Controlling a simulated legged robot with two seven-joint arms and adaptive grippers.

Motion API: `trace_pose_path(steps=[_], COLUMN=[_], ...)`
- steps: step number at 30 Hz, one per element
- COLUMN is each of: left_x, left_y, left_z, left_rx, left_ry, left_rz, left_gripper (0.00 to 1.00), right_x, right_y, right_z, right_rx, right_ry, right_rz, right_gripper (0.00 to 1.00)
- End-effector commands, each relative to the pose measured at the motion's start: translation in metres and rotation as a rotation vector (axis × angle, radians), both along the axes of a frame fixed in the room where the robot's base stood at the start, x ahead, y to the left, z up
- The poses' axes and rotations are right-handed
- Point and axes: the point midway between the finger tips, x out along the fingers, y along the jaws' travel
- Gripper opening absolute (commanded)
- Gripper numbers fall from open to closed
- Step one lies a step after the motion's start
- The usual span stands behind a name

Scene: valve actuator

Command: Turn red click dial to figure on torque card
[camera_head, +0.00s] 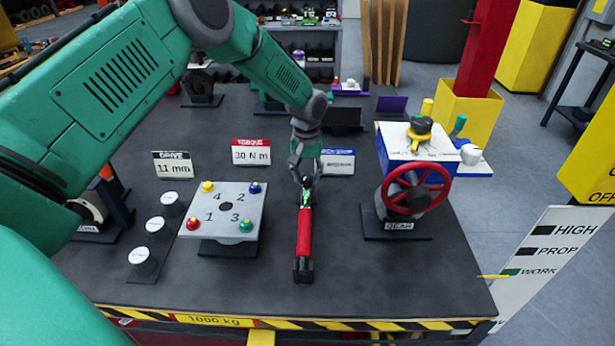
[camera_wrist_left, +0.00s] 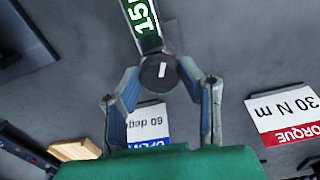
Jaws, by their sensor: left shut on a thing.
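A torque wrench with a red handle (camera_head: 304,232) lies on the dark table, pointing toward me. My left gripper (camera_head: 306,182) is at its far end, pointing down. In the left wrist view, my left gripper (camera_wrist_left: 161,76) has its fingers on either side of a dark round end (camera_wrist_left: 158,73) with a white mark. Beside it, a green scale (camera_wrist_left: 143,20) reads 15, its unit cut off. No red dial face is clear. The torque card (camera_head: 251,152) has a red header and reads 30 N m; it also shows upside down in the wrist view (camera_wrist_left: 285,113). My right gripper is not in view.
A grey plate (camera_head: 226,207) with numbered coloured studs stands left of the wrench. A red handwheel (camera_head: 416,188) on a valve stands to the right. The drive card (camera_head: 173,164) reads 11 mm. A blue-headed card (camera_head: 338,161) stands behind the wrench and reads 60 deg.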

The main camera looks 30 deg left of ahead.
Motion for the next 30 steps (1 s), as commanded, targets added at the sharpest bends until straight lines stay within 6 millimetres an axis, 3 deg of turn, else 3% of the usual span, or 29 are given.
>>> trace_pose_path(steps=[12, 28, 29, 30], left_x=[0.0005, 0.0001, 0.0001, 0.0001], left_y=[-0.0002, -0.0003, -0.0003, -0.0003], left_z=[0.0002, 0.0002, 0.0001, 0.0001], left_rx=[0.001, 0.001, 0.001, 0.001], left_ry=[-0.002, -0.001, -0.001, -0.001], left_rz=[-0.197, -0.224, -0.224, -0.224], left_gripper=[0.04, 0.04, 0.36, 0.5], right_x=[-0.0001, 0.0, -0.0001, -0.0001], right_y=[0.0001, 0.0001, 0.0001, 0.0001], right_z=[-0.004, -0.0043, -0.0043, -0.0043], right_rx=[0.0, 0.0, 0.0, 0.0], right_ry=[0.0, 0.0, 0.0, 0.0], right_rz=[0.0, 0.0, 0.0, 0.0], right_gripper=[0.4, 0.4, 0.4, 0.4])
